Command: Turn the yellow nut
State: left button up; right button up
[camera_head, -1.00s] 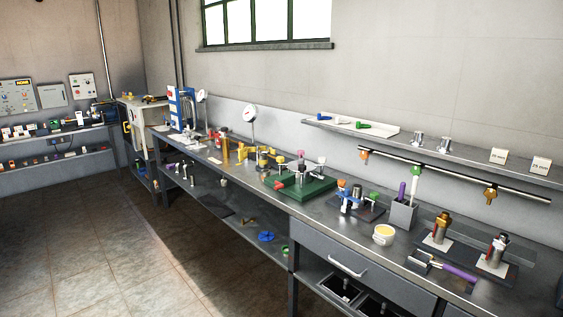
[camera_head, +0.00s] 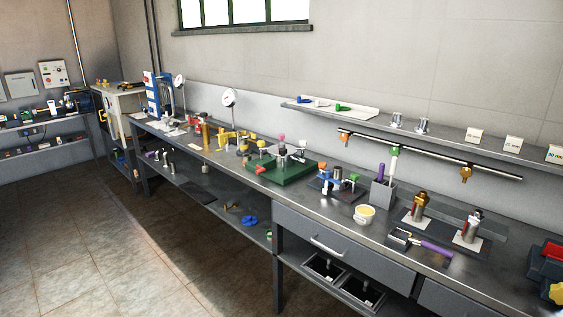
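I cannot tell for sure which thing is the yellow nut. Small yellow parts (camera_head: 240,138) stand on the long grey workbench (camera_head: 300,200), left of a green plate (camera_head: 285,172) with metal fittings on it. Another yellow piece (camera_head: 556,292) shows at the right edge, at the front of a red and dark object (camera_head: 545,262), partly cut off by the frame. Neither of my grippers shows in the head view.
A white tub with yellow contents (camera_head: 364,215), a grey holder (camera_head: 382,193) and two metal fittings on white pads stand on the bench. A drawer with a handle (camera_head: 328,247) is below. A wall shelf (camera_head: 440,130) runs above. The tiled floor at left is clear.

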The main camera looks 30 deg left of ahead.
aim_at(260, 143)
jog(key=i+j+u, duration=0.15)
jog(key=u, duration=0.9)
jog(key=i+u, duration=0.45)
jog(key=i+l+u, duration=0.2)
jog(key=i+u, duration=0.2)
jog(key=i, duration=0.15)
